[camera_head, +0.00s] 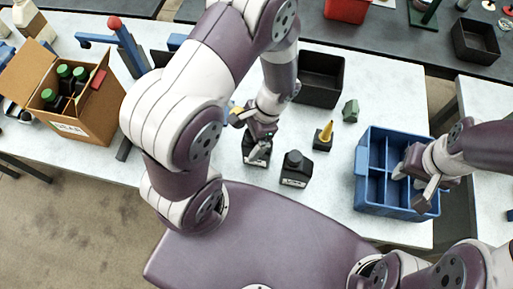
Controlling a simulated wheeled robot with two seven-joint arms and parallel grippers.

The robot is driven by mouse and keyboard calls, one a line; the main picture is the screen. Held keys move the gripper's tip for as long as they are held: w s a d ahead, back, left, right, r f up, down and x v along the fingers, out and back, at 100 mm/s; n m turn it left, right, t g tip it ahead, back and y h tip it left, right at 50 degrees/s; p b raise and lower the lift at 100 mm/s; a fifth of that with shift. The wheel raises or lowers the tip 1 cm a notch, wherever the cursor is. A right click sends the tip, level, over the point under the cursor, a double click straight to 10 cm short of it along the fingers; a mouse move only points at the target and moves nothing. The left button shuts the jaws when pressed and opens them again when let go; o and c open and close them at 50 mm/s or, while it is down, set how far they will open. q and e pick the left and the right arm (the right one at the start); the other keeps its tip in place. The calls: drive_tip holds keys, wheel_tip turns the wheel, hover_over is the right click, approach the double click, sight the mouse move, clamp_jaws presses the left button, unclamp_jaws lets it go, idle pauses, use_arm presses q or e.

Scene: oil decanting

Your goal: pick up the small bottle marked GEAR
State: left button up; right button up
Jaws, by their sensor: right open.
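Two dark bottles with pale labels stand on the table: a left bottle (255,156) directly below my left gripper, and a right bottle (295,170) with a black cap just right of it. The labels are too small to read, so I cannot tell which is marked GEAR. My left gripper (259,140) is at the top of the left bottle and hides its cap. Whether its fingers touch the bottle or are closed cannot be made out. My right gripper (418,182) is open and empty over the right side of the blue divided crate (374,203).
A small dark container with a yellow spout (324,137) stands right of the bottles, near a green block-like object (350,111). A black bin (320,78) stands behind. A cardboard box (88,118) with green-capped bottles is at left. Clear tabletop lies before the crate.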

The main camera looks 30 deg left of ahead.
use_arm(q)
drive_tip(key=shift+w, duration=0.2)
drive_tip(key=c, duration=1.3)
drive_tip(key=shift+a, duration=0.1)
